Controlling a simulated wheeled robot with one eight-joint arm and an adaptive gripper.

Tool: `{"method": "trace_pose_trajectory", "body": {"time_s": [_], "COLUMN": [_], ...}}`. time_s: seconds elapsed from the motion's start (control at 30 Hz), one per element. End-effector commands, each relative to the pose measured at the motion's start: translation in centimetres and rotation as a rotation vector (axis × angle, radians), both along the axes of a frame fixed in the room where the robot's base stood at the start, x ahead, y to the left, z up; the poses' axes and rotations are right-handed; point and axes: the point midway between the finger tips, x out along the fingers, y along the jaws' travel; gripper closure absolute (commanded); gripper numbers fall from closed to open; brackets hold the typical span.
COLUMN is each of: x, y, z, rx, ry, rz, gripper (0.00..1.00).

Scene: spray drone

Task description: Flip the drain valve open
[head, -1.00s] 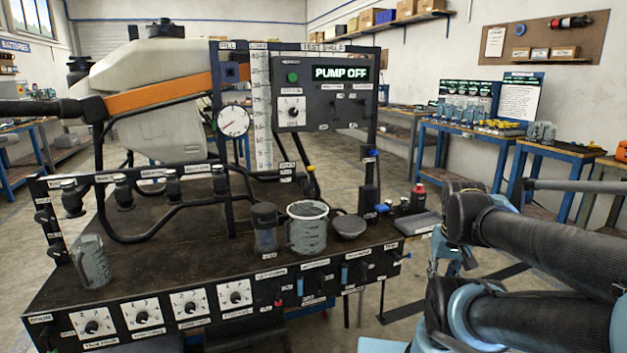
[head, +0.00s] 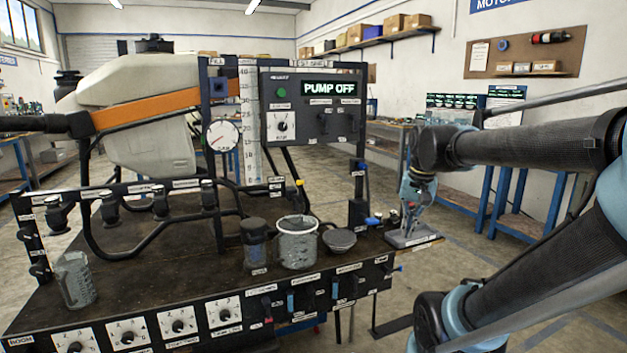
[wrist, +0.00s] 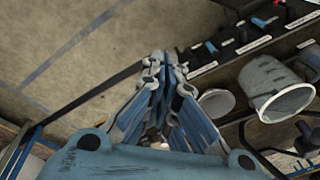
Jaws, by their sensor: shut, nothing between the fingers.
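Several small levers sit along the bench front; a blue lever (head: 290,303) hangs upright there, and another blue lever end (head: 397,268) sticks out near the right corner. A valve with a blue handle (head: 373,221) sits on the bench top at the right. The labels are too small to read, so I cannot tell which is the drain valve. My gripper (head: 406,230) points down by the bench's right end, apart from the front levers. In the wrist view, its fingers (wrist: 164,62) are together and hold nothing.
A clear measuring jug (head: 297,245) and a grey bowl (head: 340,241) stand on the bench near the right. A flat grey tray (head: 420,238) lies at its right end, by my gripper. The panel (head: 312,110) reads PUMP OFF. Open floor lies right of the bench.

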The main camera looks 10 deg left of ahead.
Motion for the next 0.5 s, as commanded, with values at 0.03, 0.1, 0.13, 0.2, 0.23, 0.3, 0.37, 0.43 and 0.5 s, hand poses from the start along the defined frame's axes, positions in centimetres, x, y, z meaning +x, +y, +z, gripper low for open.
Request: {"method": "trace_pose_trajectory", "body": {"time_s": [0.03,0.1,0.13,0.2,0.23,0.3,0.37,0.43,0.5], "x": [1.1,2.4,2.9,4.2,4.8,6.1,7.2,8.4,9.7], "y": [0.8,1.8,2.2,3.3,3.8,4.9,5.9,7.2,8.5], "z": [1.1,2.3,2.9,4.1,4.6,5.7,6.6,7.6,8.6], "rx": [0.009,0.023,0.029,0.042,0.047,0.059,0.068,0.080,0.090], "ry": [0.006,0.016,0.020,0.031,0.035,0.047,0.057,0.070,0.082], "rz": [-0.013,-0.042,-0.053,-0.081,-0.092,-0.119,-0.142,-0.170,-0.196], "gripper": [1.00,1.00,1.00,1.00,1.00,1.00,1.00,1.00,1.00]}}
